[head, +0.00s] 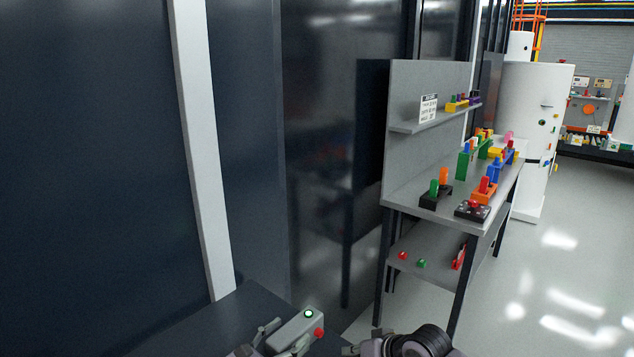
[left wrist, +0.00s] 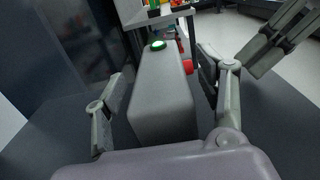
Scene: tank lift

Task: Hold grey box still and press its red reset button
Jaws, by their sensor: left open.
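The grey box (head: 293,331) stands on a dark surface at the bottom of the head view. It has a lit green lamp (head: 308,313) on top and a red button (head: 319,332) on its right side. In the left wrist view the box (left wrist: 163,105) stands upright between the fingers of my left gripper (left wrist: 163,88), with its red button (left wrist: 188,67) near the right finger. My left gripper (head: 284,336) is open around the box, with a gap at the left finger. Part of my right gripper (left wrist: 280,38) shows at the upper right, to the right of the box; its opening is unclear.
The dark surface (head: 205,325) around the box looks clear. Dark cabinet panels (head: 100,150) rise behind it. To the right, a grey shelf bench (head: 400,170) holds several coloured blocks and a black box with a red button (head: 473,209). A white tank (head: 530,120) stands beyond.

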